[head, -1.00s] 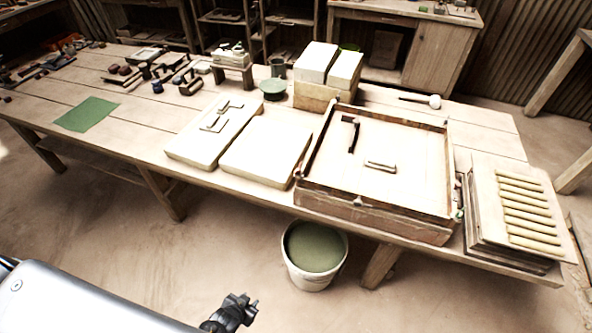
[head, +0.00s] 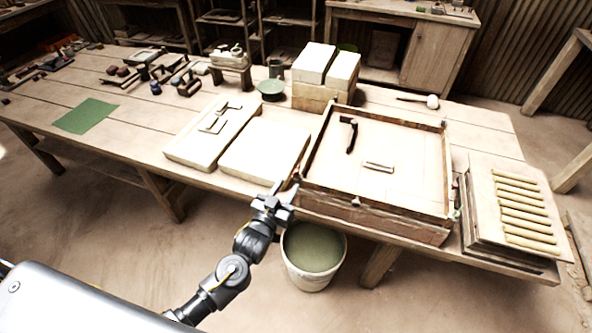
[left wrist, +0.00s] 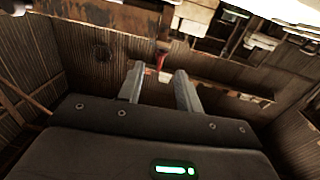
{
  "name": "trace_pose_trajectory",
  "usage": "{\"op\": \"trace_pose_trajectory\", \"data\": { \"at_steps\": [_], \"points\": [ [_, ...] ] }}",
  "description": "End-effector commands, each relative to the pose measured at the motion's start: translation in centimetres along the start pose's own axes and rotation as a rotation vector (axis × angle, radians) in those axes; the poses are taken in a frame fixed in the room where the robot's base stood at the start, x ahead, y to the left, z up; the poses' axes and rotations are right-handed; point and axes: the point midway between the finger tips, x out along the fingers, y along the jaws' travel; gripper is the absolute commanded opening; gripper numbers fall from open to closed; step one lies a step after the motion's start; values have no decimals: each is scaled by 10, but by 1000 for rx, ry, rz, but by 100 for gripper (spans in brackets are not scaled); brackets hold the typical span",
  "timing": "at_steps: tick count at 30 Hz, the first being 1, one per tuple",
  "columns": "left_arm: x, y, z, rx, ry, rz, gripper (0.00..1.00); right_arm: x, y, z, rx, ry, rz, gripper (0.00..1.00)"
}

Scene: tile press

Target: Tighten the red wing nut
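My left gripper (head: 282,192) is in front of the table's near edge, by the front left corner of the wooden frame (head: 375,212). In the left wrist view its two fingers (left wrist: 159,82) are apart with nothing between them. A small red part (left wrist: 161,61), which looks like the red wing nut, shows beyond the fingertips, roughly in line with the gap. The gripper appears apart from it. In the head view I cannot make out the red wing nut; the gripper may hide it. My right gripper is not in view.
Pale slabs (head: 262,150) lie left of the frame. A stack of boards with rods (head: 480,215) stands at its right. A bucket (head: 312,275) of green liquid stands on the floor below the frame. The floor left of my arm is clear.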

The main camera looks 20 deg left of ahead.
Motion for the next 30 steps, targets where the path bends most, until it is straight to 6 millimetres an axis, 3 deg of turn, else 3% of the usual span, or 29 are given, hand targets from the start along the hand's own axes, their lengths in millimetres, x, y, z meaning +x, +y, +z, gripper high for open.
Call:
{"op": "trace_pose_trajectory", "data": {
  "at_steps": [6, 12, 24, 30],
  "points": [
    [43, 0, -2, 1, 0, -1, 35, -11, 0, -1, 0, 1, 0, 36],
    [67, 0, 0, 0, -2, 0, 35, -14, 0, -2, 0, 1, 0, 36],
    [75, 0, 0, 0, -1, 1, 35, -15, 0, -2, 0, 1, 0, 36],
    [75, 0, 1, 0, -1, 0, 12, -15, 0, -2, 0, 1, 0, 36]
  ]
}}
